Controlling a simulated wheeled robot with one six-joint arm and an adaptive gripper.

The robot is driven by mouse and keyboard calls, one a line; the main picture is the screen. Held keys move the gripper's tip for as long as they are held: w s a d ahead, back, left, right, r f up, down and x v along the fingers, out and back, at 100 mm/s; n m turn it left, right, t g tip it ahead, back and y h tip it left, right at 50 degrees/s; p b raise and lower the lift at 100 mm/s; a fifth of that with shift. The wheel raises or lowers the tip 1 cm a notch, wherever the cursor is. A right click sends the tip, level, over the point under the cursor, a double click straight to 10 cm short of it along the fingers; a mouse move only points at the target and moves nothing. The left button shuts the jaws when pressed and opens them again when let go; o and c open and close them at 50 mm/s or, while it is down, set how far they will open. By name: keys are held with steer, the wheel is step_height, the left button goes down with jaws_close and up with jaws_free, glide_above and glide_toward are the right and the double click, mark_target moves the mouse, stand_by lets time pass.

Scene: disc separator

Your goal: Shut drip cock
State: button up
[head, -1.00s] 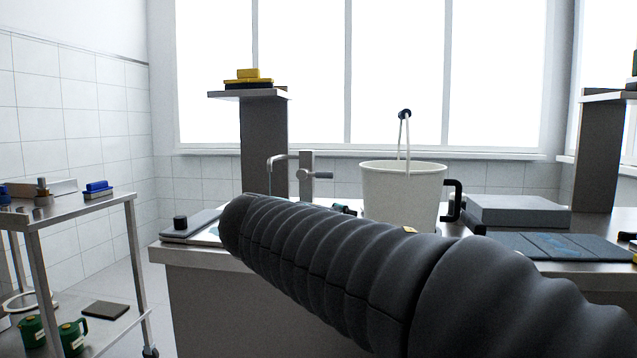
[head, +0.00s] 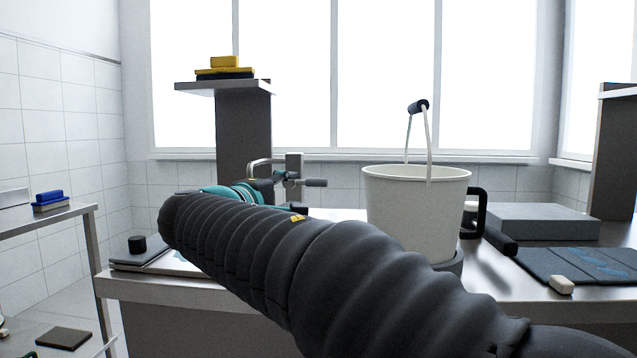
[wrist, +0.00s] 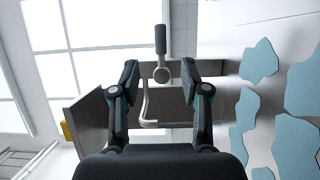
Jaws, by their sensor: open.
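A metal tap (head: 294,166) with a curved spout and a dark side handle (head: 313,183) stands on the bench behind my arm; I take it for the drip cock. In the wrist view the tap's round body (wrist: 161,74), dark handle (wrist: 160,40) and bent spout (wrist: 146,108) show ahead of my gripper (wrist: 160,78). My gripper is open and empty, its fingers on either side of the tap's body in the picture. I cannot tell how far beyond the fingertips the tap lies. In the head view my arm hides the tap's base and most of the gripper.
A large cream bucket (head: 412,215) with a raised bail and black side handle stands right of the tap. A grey block (head: 540,222) and a dark mat (head: 575,265) lie at right. A pillar with a shelf (head: 222,87) rises behind the tap. A trolley (head: 65,212) stands at left.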

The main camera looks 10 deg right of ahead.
mark_target(318, 183)
steer(key=x, duration=1.2)
steer(key=shift+w+d, duration=0.15)
steer(key=shift+d, duration=0.05)
steer(key=shift+c, duration=0.3)
jaws_close()
